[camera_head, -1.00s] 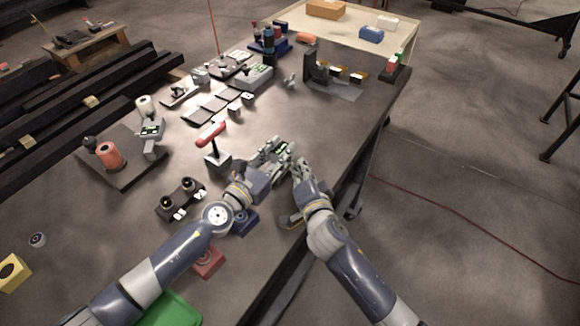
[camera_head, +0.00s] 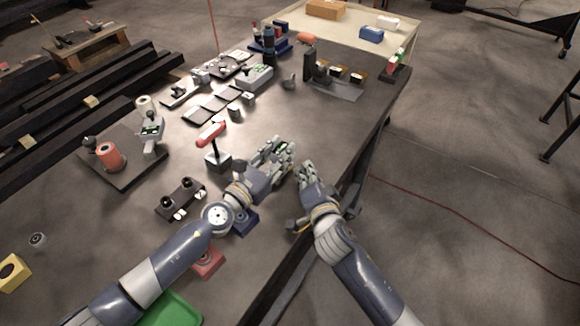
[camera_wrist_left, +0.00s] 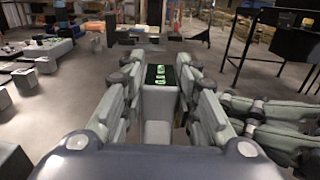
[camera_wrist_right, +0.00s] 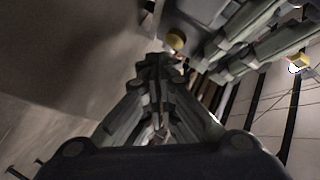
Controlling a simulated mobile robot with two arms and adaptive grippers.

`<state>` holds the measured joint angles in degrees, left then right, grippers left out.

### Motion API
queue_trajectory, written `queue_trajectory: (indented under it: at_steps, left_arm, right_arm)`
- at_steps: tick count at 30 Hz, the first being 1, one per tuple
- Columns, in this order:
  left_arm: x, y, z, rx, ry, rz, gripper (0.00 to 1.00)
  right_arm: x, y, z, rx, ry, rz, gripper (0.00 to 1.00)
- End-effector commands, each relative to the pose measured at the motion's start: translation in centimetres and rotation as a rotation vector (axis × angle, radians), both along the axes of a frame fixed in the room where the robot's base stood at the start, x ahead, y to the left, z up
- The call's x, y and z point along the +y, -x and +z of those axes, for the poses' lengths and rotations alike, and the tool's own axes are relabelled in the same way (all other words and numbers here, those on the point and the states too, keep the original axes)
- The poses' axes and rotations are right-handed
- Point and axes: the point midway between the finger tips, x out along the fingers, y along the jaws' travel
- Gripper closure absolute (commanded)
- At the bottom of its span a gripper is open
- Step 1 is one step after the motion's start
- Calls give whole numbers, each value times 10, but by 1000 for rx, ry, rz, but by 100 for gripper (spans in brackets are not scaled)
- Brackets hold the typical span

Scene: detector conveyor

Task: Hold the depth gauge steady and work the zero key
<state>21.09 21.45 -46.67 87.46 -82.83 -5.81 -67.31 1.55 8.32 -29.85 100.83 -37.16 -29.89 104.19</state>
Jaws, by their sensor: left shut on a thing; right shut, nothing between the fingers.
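The depth gauge is a pale grey block with a dark, green-lit display, between the fingers of my left gripper (camera_head: 284,152). The left wrist view shows the gauge (camera_wrist_left: 158,104) upright between both finger rows, display facing up. In the head view the fingers hide most of it. My right gripper (camera_head: 305,170) is shut and empty, just right of the left gripper, with a small gap between them. Its closed fingers (camera_wrist_right: 160,66) show in the right wrist view, with left gripper fingers at upper right. I cannot make out the zero key.
A red-handled tool on a block (camera_head: 216,158) stands left of my left gripper. A black fixture with knobs (camera_head: 168,205) and a red block (camera_head: 208,263) lie nearer. The table's right edge runs beside my right arm. Bare tabletop lies beyond the grippers.

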Motion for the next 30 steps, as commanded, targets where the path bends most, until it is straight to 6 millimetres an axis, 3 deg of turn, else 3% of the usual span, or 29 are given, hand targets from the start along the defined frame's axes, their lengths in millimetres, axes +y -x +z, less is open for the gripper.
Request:
queue_trajectory:
  at_steps: [15,30]
  left_arm:
    - [0,0,0,0,0,0,100]
    - [0,0,0,0,0,0,100]
  right_arm:
    - [-38,27,0,1,1,-2,100]
    - [-40,29,0,0,0,-1,100]
